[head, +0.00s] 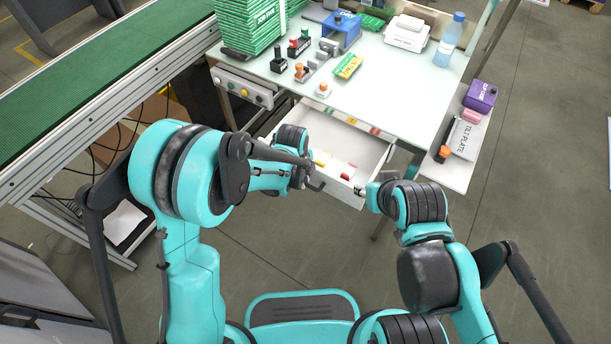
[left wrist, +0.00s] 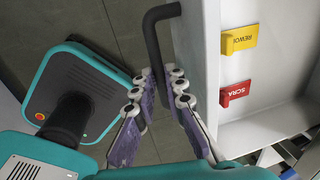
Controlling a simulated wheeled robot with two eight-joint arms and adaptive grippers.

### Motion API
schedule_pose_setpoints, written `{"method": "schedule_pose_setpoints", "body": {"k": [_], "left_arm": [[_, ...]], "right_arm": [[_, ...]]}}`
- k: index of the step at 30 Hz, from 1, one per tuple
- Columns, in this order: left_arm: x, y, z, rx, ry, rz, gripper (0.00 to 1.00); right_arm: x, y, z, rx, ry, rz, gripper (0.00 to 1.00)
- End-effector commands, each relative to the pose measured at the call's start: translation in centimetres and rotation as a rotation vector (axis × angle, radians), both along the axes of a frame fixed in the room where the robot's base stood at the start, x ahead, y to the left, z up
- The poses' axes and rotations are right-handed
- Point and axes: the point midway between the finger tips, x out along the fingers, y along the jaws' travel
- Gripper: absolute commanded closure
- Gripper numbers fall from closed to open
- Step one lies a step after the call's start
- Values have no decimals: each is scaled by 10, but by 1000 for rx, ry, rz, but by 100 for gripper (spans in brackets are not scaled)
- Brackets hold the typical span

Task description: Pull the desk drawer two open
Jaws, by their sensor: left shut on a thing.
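The white desk drawer (head: 352,148) is pulled out from under the table, with its inside showing. In the left wrist view its white wall (left wrist: 208,60) runs beside my gripper. A dark bar handle (left wrist: 152,40) is on its front and also shows in the head view (head: 316,184). My left gripper (left wrist: 160,82) is shut on this handle, its fingers on either side of the bar. My right gripper (head: 366,194) is near the drawer's front right corner; its fingers are too small to read.
Yellow (left wrist: 239,39) and red (left wrist: 235,93) labels are inside the drawer. The table (head: 400,90) bears green boxes (head: 248,25), a blue bin (head: 341,32) and a bottle (head: 449,40). A side shelf (head: 455,172) is at right, a green conveyor (head: 100,75) at left.

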Motion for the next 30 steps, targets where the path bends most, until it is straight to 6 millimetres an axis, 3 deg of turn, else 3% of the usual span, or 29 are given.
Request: {"method": "schedule_pose_setpoints", "body": {"k": [15,16,26,30], "left_arm": [[-9,7,0,1,-1,0,100],[-9,8,0,1,-1,0,81],[-10,7,1,0,0,0,80],[-12,9,14,0,0,0,80]], "right_arm": [[0,0,-1,0,0,0,60],[0,0,-1,0,0,0,60],[0,0,-1,0,0,0,60],[0,0,-1,0,0,0,60]]}}
